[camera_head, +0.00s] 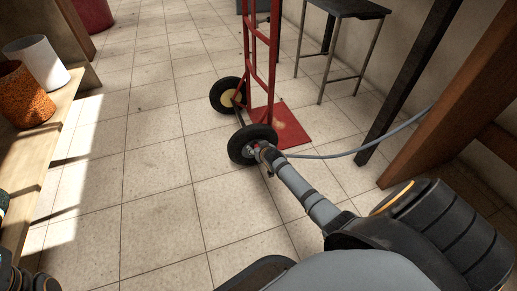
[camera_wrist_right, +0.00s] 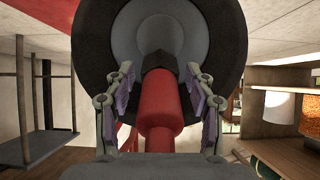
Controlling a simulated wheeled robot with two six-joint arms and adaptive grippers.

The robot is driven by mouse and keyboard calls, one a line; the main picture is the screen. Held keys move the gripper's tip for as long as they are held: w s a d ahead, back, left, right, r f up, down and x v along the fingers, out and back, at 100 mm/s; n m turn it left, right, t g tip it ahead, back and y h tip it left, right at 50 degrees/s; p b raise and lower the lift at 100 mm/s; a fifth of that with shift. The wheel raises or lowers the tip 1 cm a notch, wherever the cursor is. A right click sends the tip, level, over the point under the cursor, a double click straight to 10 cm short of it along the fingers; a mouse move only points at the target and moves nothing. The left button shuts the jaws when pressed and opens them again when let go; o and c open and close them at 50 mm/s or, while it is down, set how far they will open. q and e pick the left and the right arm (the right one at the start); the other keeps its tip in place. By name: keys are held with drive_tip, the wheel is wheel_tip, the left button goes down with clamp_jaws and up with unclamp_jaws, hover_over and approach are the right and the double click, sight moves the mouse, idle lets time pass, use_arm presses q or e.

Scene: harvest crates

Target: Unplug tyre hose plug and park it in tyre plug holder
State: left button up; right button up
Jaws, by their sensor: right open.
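The red tyre hose plug (camera_wrist_right: 162,100) stands at the hub of a black hand-truck tyre (camera_wrist_right: 90,50) in the right wrist view, its dark collar against the grey hub. My right gripper (camera_wrist_right: 164,84) is open, with one finger on each side of the plug and visible gaps. In the head view the right gripper (camera_head: 262,152) is at the nearer wheel (camera_head: 238,147) and mostly hides the plug. A grey-blue hose (camera_head: 365,147) runs from behind the gripper to the right. I cannot make out the tyre plug holder.
The red hand truck (camera_head: 275,60) stands on a tiled floor, with a dark stool (camera_head: 345,10) behind it. A brown wooden beam (camera_head: 450,110) and dark post are at right. A wooden bench (camera_head: 45,150) with pots lines the left. The middle floor is clear.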

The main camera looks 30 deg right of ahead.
drive_tip(key=shift+c, duration=0.4)
clamp_jaws()
drive_tip(key=o, duration=0.5)
unclamp_jaws()
drive_tip(key=v, duration=1.2)
drive_tip(key=shift+f, duration=0.1)
